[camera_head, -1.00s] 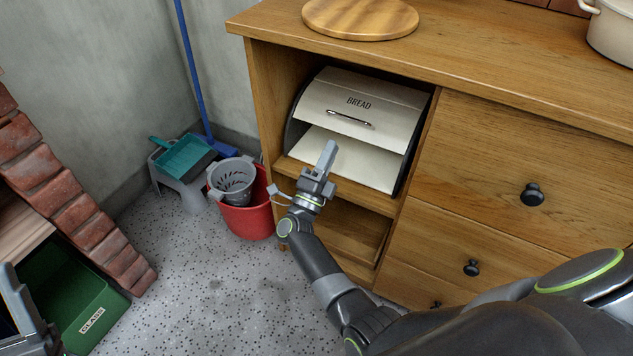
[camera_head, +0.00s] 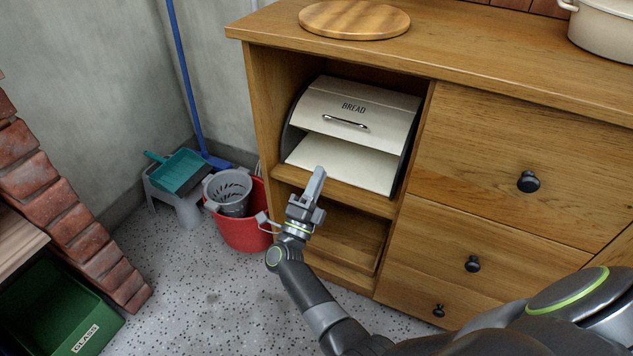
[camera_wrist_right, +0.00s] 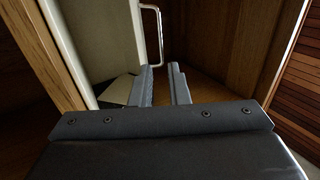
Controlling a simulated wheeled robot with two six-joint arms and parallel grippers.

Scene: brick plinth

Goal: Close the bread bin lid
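The cream bread bin (camera_head: 345,178) with dark sides sits in the open upper compartment of the wooden cabinet. Its curved lid (camera_head: 385,122), marked BREAD, is partly raised, with an opening below its front edge. The silver lid handle (camera_head: 345,122) runs across the lid's lower part; it also shows in the right wrist view (camera_wrist_right: 158,35). My right gripper (camera_head: 318,176) is in front of the bin's lower front, below the handle. In the wrist view its fingers (camera_wrist_right: 163,80) are slightly apart with nothing between them. My left gripper is not in view.
The cabinet top (camera_head: 460,55) overhangs the compartment and carries a round wooden board (camera_head: 355,18) and a cream pot (camera_head: 600,28). Drawers with dark knobs (camera_head: 528,181) are at the right. A red bucket (camera_head: 243,232) stands on the floor left of my right gripper.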

